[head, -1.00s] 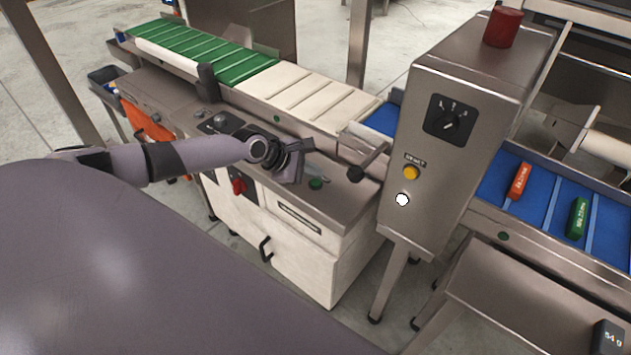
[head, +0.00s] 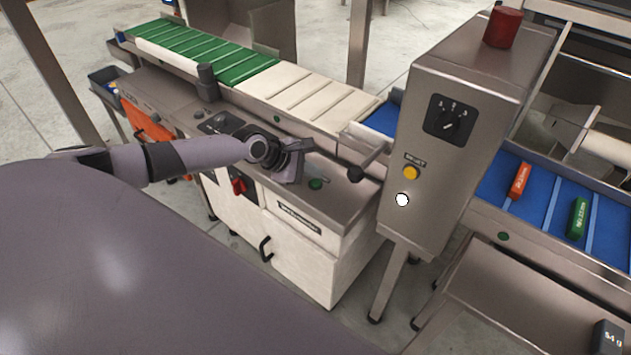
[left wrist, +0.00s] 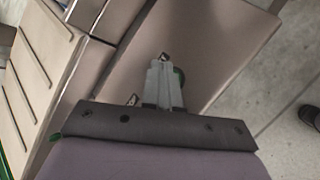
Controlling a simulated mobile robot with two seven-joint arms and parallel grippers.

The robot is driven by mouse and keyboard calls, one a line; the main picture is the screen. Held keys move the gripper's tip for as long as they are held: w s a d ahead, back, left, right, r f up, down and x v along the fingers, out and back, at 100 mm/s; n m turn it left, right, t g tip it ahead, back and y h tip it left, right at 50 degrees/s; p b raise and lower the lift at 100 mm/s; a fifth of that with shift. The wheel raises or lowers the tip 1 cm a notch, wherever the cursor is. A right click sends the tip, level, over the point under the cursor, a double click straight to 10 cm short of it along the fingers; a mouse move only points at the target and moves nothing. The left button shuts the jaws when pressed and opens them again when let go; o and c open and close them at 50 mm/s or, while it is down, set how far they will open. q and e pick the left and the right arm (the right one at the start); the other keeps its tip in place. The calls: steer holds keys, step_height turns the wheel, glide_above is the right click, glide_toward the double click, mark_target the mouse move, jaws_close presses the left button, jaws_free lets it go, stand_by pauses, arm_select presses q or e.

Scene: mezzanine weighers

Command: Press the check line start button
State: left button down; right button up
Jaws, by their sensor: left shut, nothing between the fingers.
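A round green button (head: 315,184) sits on the steel top of the white-fronted machine (head: 345,205). No readable label shows which button is the check line start. My left gripper (head: 322,177) is low over that steel top, right by the green button. In the left wrist view my left gripper (left wrist: 163,62) has its fingers together and empty. The green button (left wrist: 181,76) shows there just right of the fingers, partly hidden behind them. I cannot tell whether they touch the steel top. My right gripper is not in view.
A steel control box (head: 455,125) on legs stands right of the gripper, with a dial, a yellow button (head: 411,173) and a white button (head: 402,199). Another green button (head: 503,237) sits on the right conveyor's frame.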

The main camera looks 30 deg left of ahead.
arm_select(q)
steer(key=shift+f, duration=0.1)
steer(key=shift+f, duration=0.35)
